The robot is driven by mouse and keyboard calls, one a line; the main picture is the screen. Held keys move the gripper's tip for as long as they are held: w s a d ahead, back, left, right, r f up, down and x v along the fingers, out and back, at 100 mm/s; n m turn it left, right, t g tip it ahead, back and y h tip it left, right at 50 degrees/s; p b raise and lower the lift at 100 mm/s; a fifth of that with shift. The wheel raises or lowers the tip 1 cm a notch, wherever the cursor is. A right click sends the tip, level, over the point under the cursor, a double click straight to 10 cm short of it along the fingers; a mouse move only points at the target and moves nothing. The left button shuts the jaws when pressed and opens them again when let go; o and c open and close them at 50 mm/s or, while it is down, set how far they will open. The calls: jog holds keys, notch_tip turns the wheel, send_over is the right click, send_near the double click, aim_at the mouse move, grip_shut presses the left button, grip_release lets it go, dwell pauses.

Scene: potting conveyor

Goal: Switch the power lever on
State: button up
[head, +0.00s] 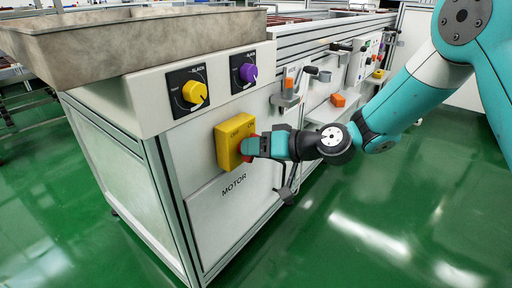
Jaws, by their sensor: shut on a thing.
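A yellow switch box (227,148) is fixed to the front panel of the machine, above the word MOTOR. Its face has lettering along the top. A red lever (247,158) sits on the right-hand side of this box. My gripper (251,147) reaches in from the right and is shut on the red lever. The gripper covers most of the lever, so I cannot tell which position it is turned to.
A yellow knob (195,92) and a purple knob (248,73) are on the panel above. A grey handle with an orange part (289,83) is to the right. A metal trough (130,38) overhangs at upper left. Green floor is open in front.

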jog(key=o, duration=0.6)
jog(key=shift+c, duration=0.2)
jog(key=p+v, duration=0.4)
jog(key=v, duration=1.3)
jog(key=shift+d, duration=0.2)
jog(key=shift+s+r, duration=0.1)
jog(key=shift+s, duration=0.05)
